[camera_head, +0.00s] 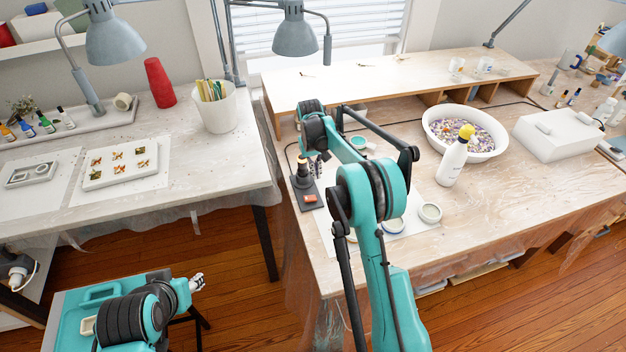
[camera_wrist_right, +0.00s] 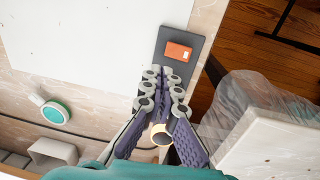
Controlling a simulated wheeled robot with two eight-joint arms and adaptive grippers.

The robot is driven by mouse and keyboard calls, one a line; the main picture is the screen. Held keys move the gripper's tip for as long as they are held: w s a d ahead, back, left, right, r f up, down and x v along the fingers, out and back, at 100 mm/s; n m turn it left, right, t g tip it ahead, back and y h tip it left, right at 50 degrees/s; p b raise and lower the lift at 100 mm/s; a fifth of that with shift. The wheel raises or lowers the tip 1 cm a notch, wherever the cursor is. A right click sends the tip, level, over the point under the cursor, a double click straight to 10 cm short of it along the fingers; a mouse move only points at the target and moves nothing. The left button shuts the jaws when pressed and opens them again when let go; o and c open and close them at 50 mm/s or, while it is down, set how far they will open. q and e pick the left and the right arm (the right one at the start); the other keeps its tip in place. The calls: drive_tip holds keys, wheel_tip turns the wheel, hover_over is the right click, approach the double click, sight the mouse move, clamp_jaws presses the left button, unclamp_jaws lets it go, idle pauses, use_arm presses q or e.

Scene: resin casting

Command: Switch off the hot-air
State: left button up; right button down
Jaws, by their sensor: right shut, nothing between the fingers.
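The hot-air unit has a dark flat base (camera_head: 308,186) at the left edge of the right-hand table, with a dark upright tool (camera_head: 303,172) on it. An orange switch (camera_head: 310,198) sits near the base's front end; its on or off position is unclear. In the wrist view, my right gripper (camera_wrist_right: 163,76) is shut and empty, its tips pointing toward the orange switch (camera_wrist_right: 177,51) on the base (camera_wrist_right: 196,42), with a small gap in the picture. A round tan-rimmed end (camera_wrist_right: 160,134) shows between the finger bases. My left gripper (camera_head: 197,282) is low at left, its opening unclear.
Open jars (camera_head: 430,212) lie on a white sheet nearby. A low wooden shelf (camera_head: 390,75) runs along the back. A gap separates the two tables.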

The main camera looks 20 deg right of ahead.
drive_tip(key=shift+d+r+p, duration=0.25)
drive_tip(key=shift+r, duration=0.9)
drive_tip(key=shift+d+r+p, duration=0.2)
drive_tip(key=shift+r+p, duration=0.05)
drive_tip(key=shift+r, duration=0.9)
